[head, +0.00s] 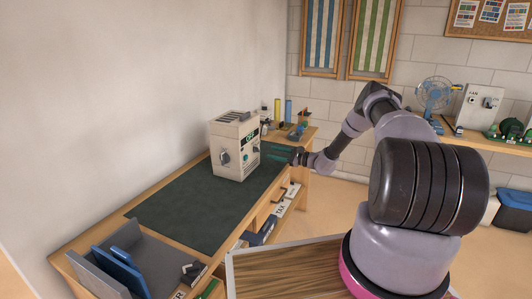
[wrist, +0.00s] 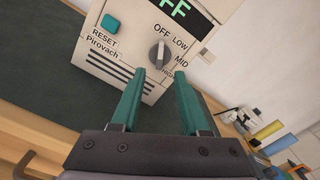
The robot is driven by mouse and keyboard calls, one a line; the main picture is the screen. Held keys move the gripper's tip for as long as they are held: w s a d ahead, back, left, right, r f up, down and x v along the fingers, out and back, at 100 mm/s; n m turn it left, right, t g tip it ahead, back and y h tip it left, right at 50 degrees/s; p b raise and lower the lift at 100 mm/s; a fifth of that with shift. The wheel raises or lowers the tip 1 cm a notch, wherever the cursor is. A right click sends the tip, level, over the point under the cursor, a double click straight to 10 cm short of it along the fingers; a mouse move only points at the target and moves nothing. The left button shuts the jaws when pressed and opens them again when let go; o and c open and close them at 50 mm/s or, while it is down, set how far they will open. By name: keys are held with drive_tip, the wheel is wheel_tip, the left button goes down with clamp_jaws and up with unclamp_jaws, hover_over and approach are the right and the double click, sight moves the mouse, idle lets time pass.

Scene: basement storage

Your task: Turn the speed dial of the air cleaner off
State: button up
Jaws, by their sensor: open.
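The air cleaner (head: 230,165) is a beige box on the dark green mat, and its panel fills the top of the wrist view (wrist: 110,60). The speed dial (wrist: 157,54) is a grey knob with a raised grip, ringed by the labels OFF, LOW, MID and HIGH. Its grip looks upright, its upper end toward OFF. The green display (wrist: 180,12) is cut off in the wrist view and shows FF. My gripper (wrist: 158,77) is open and empty, its teal fingertips just below the dial and apart from it. In the head view my gripper (head: 284,153) is right of the air cleaner.
A teal RESET button (wrist: 110,22) is left of the dial. A microscope (wrist: 235,118) and yellow and blue cylinders stand on the bench beyond. The green mat (head: 185,212) is clear in front. A grey and blue rack (head: 125,265) stands at the near end.

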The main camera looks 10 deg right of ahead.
drive_tip(key=shift+v, duration=2.2)
drive_tip(key=s+a+r+n+g+h, duration=0.25)
drive_tip(key=s+r+n, duration=0.2)
drive_tip(key=r, duration=0.55)
drive_tip(key=s+a+r+n+g+h, duration=0.1)
drive_tip(key=s+a+r+n+g, duration=0.4)
drive_tip(key=r, duration=0.6)
drive_tip(key=s+a+r+n+g+h, duration=0.1)
drive_tip(key=s+a+r+n+h, duration=0.1)
drive_tip(key=s+r, duration=0.65)
drive_tip(key=s+d+r+n+t+h, duration=0.1)
drive_tip(key=s+d+r+h, duration=0.1)
drive_tip(key=s+r, duration=0.3)
drive_tip(key=s+d+r+n+t+h, duration=0.1)
drive_tip(key=s+r, duration=0.4)
drive_tip(key=s, duration=0.9)
drive_tip(key=s+d+r+n+t+h, duration=0.1)
drive_tip(key=s+d+r+t+h, duration=0.2)
drive_tip(key=s, duration=0.6)
wheel_tip(320, 180, up, 3)
drive_tip(key=shift+s+f+h, duration=0.1)
drive_tip(key=shift+s+h, duration=0.3)
drive_tip(key=shift+h, duration=0.15)
